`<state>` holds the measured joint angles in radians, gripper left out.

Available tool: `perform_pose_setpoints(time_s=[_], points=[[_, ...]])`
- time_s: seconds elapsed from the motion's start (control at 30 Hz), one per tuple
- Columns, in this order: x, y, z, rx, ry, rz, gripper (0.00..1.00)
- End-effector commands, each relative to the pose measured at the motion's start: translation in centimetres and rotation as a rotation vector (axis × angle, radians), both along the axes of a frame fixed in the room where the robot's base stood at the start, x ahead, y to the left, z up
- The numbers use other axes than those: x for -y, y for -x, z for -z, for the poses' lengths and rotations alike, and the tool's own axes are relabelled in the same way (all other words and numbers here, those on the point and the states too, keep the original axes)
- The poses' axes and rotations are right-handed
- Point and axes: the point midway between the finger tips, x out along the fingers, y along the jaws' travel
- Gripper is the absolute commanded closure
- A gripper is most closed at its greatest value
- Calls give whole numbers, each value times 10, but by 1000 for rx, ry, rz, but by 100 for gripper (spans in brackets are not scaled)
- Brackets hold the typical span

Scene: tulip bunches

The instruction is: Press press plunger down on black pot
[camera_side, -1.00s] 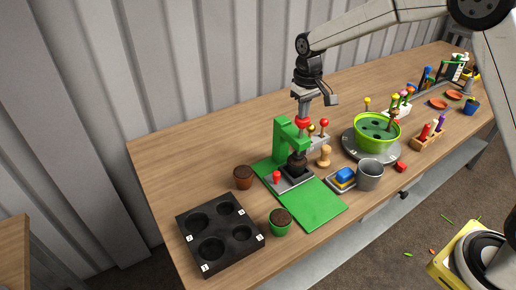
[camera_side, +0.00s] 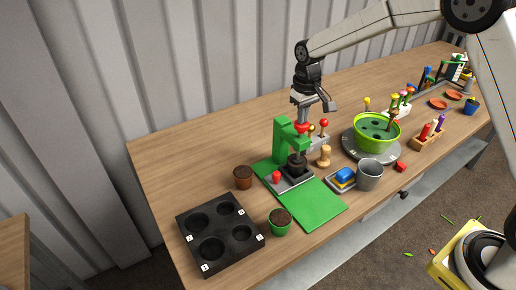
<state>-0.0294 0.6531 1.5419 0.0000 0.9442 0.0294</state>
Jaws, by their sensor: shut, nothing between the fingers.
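The green press (camera_side: 288,140) stands on a green mat (camera_side: 314,204) in the middle of the table. Its plunger has a red knob (camera_side: 302,127) on top. The black pot (camera_side: 297,167) stands upright on the grey base of the press, under the plunger. A dark plunger head appears to be down in the pot's mouth, but it is too small to tell how deep. My gripper (camera_side: 301,119) is shut and empty, pointing down right over the red knob and seemingly touching it.
A brown pot (camera_side: 243,177) and a green pot (camera_side: 280,221), both soil-filled, stand near the black tray (camera_side: 219,234). A wooden peg (camera_side: 324,155) and upright red-topped tools (camera_side: 323,124) are close right of the press. A metal cup (camera_side: 369,174) stands further right.

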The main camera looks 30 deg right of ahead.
Motion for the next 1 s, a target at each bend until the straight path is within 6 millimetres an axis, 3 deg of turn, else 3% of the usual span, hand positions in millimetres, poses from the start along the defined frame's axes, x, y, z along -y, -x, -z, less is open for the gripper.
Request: perform_pose_setpoints(time_s=[0.37,1.0], points=[[0,1,2,-6,0,0,100],[0,0,-36,-2,0,0,100]])
